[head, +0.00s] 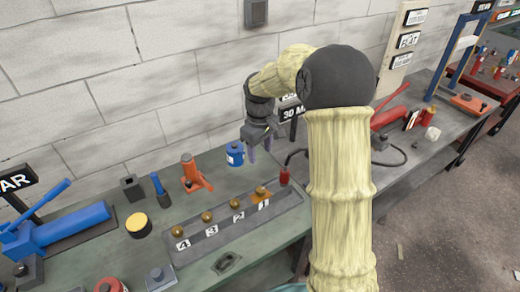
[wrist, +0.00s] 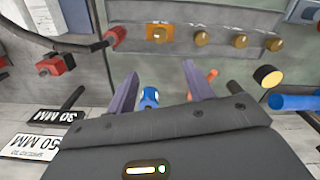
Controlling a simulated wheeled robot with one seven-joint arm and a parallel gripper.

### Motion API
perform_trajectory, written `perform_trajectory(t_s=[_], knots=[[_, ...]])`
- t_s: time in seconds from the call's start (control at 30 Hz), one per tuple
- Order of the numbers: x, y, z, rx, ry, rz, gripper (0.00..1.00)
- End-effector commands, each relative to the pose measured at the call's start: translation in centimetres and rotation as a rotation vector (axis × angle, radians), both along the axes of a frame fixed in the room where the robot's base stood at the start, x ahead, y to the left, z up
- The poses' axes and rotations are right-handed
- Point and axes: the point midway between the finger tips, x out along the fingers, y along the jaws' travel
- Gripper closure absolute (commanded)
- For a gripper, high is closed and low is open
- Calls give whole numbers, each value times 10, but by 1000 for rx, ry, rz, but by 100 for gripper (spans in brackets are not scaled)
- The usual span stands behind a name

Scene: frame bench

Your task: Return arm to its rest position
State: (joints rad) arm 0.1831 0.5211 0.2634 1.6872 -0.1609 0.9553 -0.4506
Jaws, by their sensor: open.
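My arm reaches over the bench in the head view, bent at a large black joint, with its gripper (head: 261,150) hanging downward above the bench. In the wrist view the two purple fingers of my gripper (wrist: 163,82) are spread apart with nothing held between them. A blue can (head: 235,154) stands just left of my gripper in the head view. A blue object shows between and beyond the fingers in the wrist view (wrist: 149,98), apart from them as far as I can tell. Part of the bench behind my arm is hidden.
A grey rail (head: 222,243) with brass knobs numbered 1 to 4 lies in front; an orange plate (head: 261,197) sits at 1. An orange jack (head: 192,176), a red hose end (head: 285,177) and a blue press (head: 70,227) crowd the bench. The wall (head: 150,80) stands close behind.

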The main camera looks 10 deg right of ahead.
Motion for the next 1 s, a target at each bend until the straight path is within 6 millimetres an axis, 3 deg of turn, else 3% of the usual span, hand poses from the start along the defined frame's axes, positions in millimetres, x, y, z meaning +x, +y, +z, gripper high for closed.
perform_trajectory(t_s=[0.63,0.77,1.0], knots=[[-6,1,4,-2,-6,-15,48],[-28,4,4,-6,-29,-68,48],[-96,5,1,2,-106,-256,48]])
